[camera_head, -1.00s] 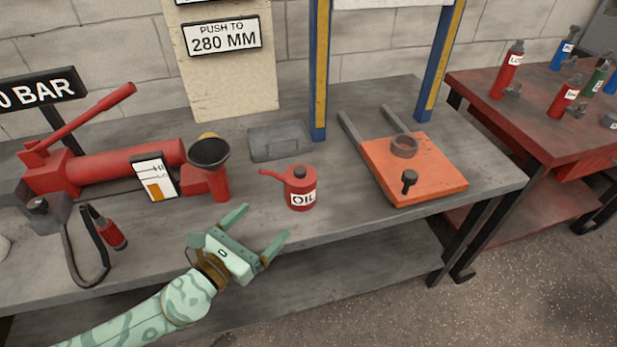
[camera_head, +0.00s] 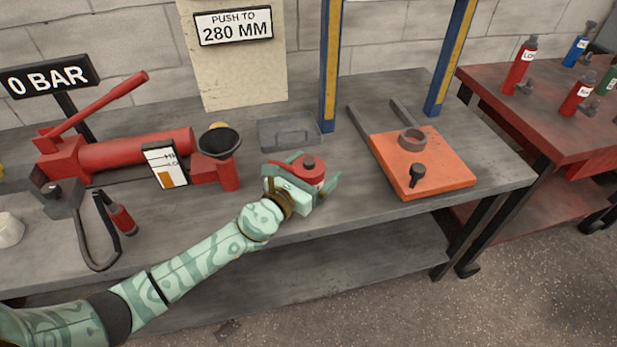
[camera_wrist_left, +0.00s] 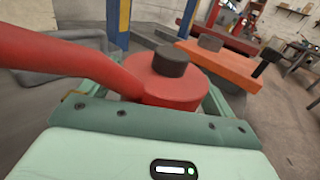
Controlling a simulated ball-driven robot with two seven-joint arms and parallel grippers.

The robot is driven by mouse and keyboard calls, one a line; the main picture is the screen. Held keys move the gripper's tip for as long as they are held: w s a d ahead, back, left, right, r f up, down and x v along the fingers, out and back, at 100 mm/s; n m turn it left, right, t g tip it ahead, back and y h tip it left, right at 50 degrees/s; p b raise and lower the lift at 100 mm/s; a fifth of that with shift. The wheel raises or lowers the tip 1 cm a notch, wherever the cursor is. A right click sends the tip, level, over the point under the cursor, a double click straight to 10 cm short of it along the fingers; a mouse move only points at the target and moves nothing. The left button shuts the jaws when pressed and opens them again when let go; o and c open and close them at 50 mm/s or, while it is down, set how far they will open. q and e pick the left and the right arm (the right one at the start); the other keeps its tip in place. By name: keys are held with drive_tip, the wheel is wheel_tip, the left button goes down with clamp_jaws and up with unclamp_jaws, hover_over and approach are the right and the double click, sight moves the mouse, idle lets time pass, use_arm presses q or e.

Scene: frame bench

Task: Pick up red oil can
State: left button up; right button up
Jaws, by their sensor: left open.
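The red oil can (camera_head: 311,168) stands on the grey bench, with a dark cap and a spout pointing left in the head view. My left gripper (camera_head: 315,172) is open around the can, one finger on its far left side and one on its right. The gripper body hides the can's lower part and label. In the left wrist view the can (camera_wrist_left: 165,85) sits just ahead of the gripper's palm, its spout reaching across the left side. I cannot tell whether the fingers touch it. My right gripper is not in view.
A grey tray (camera_head: 289,133) lies behind the can. An orange plate (camera_head: 445,170) with a ring and a dark knob is to the right. A red pump (camera_head: 130,152) and a black funnel (camera_head: 219,141) stand left. The bench's front edge is close below the gripper.

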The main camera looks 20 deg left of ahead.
use_arm(q)
drive_tip(key=c, duration=1.4)
drive_tip(key=shift+r, duration=0.1)
